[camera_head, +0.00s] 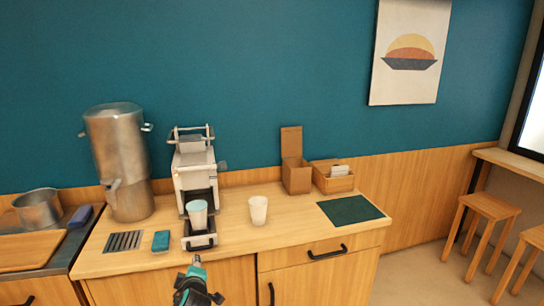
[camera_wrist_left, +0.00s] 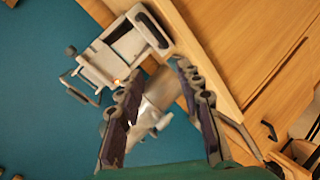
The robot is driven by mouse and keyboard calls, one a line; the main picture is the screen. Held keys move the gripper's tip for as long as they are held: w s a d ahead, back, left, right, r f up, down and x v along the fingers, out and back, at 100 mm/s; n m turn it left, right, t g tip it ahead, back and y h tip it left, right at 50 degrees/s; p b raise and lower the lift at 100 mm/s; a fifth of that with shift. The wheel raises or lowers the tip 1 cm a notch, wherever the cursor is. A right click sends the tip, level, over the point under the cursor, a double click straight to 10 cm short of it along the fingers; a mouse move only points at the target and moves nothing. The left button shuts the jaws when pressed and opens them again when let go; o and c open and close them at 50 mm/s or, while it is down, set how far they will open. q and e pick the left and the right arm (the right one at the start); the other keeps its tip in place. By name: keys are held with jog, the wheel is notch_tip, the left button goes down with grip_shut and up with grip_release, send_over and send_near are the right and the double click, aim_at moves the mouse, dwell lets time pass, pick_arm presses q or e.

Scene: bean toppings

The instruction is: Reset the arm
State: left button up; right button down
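My left gripper (camera_head: 195,262) shows at the bottom of the head view, in front of the counter's front edge and below the white machine. In the left wrist view its two fingers (camera_wrist_left: 157,82) are spread apart with nothing held between them. My right gripper is in neither view. A white and grey dispensing machine (camera_head: 193,165) stands on the counter, with a pale cup (camera_head: 197,216) upright on its base. A second white cup (camera_head: 258,210) stands on the counter to the right, apart from the gripper.
A steel urn (camera_head: 118,150), a drip grate (camera_head: 124,242) and a teal sponge (camera_head: 161,240) are left of the machine. Brown boxes (camera_head: 296,178) stand at the back. A dark green mat (camera_head: 350,210) lies bare at the right. Drawer handles (camera_head: 327,253) project from the counter front.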

pick_arm(q)
jog(key=s+d+f+m+g+h, duration=0.1)
jog(key=s+d+m+g+h, duration=0.1)
jog(key=s+m, duration=0.6)
jog(key=s+d+m+g+h, duration=0.2)
jog(key=s+d+m, duration=0.3)
jog(key=s, duration=1.7)
jog(key=m+g, duration=0.1)
jog(key=m, duration=0.2)
jog(key=shift+d+f+g, duration=0.25)
jog(key=shift+f+g, duration=0.05)
jog(key=shift+f, duration=0.1)
